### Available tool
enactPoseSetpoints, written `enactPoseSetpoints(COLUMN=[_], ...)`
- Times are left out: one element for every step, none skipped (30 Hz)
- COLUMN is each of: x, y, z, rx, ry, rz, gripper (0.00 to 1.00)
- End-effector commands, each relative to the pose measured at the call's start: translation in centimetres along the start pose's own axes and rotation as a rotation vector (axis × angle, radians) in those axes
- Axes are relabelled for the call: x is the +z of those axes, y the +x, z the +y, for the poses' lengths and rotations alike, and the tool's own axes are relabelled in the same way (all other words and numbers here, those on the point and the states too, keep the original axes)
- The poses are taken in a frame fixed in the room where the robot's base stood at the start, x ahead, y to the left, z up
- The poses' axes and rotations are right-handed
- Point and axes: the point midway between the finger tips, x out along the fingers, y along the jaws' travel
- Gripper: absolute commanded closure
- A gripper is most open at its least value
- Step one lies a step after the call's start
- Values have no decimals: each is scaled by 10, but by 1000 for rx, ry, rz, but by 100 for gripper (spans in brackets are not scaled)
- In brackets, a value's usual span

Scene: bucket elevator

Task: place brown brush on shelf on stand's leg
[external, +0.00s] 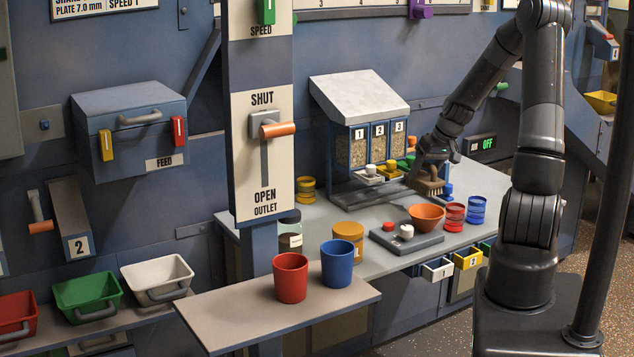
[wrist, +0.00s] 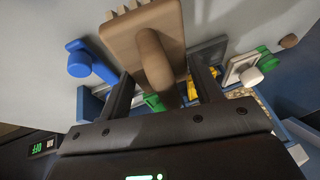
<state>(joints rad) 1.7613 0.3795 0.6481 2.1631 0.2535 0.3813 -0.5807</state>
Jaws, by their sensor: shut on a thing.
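The brown brush (external: 428,186) hangs in my gripper (external: 432,160), just right of the stand with numbered windows and above the grey worktop. In the wrist view the brush's tan block (wrist: 140,30) and rounded handle (wrist: 156,62) show. The handle lies between the two fingers of my gripper (wrist: 163,85), which is shut on it. A flat shelf (external: 215,323) sits at the foot of the blue post (external: 262,245) in the front. A red cup (external: 290,278) and a blue cup (external: 337,264) stand towards its right half; its left part is bare.
On the worktop (external: 370,262) stand an orange bowl (external: 426,217), red and blue tins, a small scale (external: 406,238) and an ochre jar (external: 348,236). The post with the outlet lever (external: 277,129) rises behind the shelf.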

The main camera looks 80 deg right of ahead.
Motion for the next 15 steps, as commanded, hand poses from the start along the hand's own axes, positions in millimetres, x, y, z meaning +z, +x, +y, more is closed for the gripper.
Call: enactPoseSetpoints(x=[5, 8, 11, 14, 16, 18, 20, 22, 24, 25, 21, 19, 18, 17, 15], y=[12, 18, 26, 32, 37, 44, 48, 52, 56, 59, 58, 59, 59, 59, 60], z=[1, 3, 4, 6, 6, 8, 9, 10, 11, 12, 10, 10, 9, 9, 8], rx=[-4, -4, -4, -4, -4, -3, -3, -3, -2, -2, 0, 0, 1, 1, 0], ry=[1, 1, 1, 0, 0, 1, 1, 1, 1, 0, -3, -3, -2, -2, -2], rz=[-3, -3, -4, -3, -4, -3, -3, -2, -2, -2, 0, 1, 1, 1, 1], gripper=[68, 68, 68, 68, 68, 68, 68, 68, 68, 68, 68, 68, 68, 68, 68])
